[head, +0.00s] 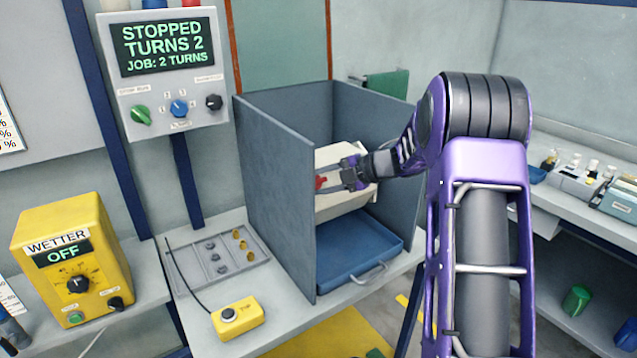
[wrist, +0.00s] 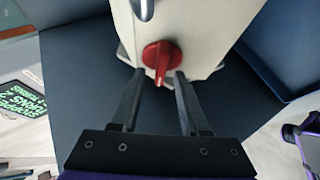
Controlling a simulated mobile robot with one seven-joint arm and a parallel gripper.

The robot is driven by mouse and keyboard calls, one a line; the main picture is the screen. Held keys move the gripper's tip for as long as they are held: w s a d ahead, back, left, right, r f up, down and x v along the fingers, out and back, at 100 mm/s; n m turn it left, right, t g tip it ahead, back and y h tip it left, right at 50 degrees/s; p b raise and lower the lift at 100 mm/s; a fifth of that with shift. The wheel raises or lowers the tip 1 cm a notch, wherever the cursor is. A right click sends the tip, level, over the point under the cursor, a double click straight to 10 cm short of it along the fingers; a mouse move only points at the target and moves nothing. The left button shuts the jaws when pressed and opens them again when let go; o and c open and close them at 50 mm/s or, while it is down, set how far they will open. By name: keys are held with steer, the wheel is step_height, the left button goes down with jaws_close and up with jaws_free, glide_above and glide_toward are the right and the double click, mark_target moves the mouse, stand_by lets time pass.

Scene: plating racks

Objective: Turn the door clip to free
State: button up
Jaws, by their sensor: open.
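The door clip is a red knob (wrist: 161,60) with a raised grip, on the end face of a cream box (wrist: 205,30). In the wrist view its grip points down towards my gripper (wrist: 158,78). My gripper is open, with one finger to each side of the grip's lower end. I cannot tell whether a finger touches it. In the head view the red clip (head: 321,182) shows at the left end of the cream box (head: 340,203), partly hidden by my gripper (head: 335,180). Any clip markings are not readable.
Grey-blue panels (head: 277,190) enclose the cream box on several sides. A blue tray (head: 345,275) lies below it. A display (head: 167,46) reads STOPPED, TURNS 2, JOB: 2 TURNS. A yellow wetter unit (head: 75,250) reads OFF. A yellow button box (head: 238,318) stands in front.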

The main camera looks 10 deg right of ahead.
steer(key=v, duration=1.7)
steer(key=shift+r+p, duration=0.2)
steer(key=shift+p, duration=0.15)
steer(key=shift+d, duration=0.1)
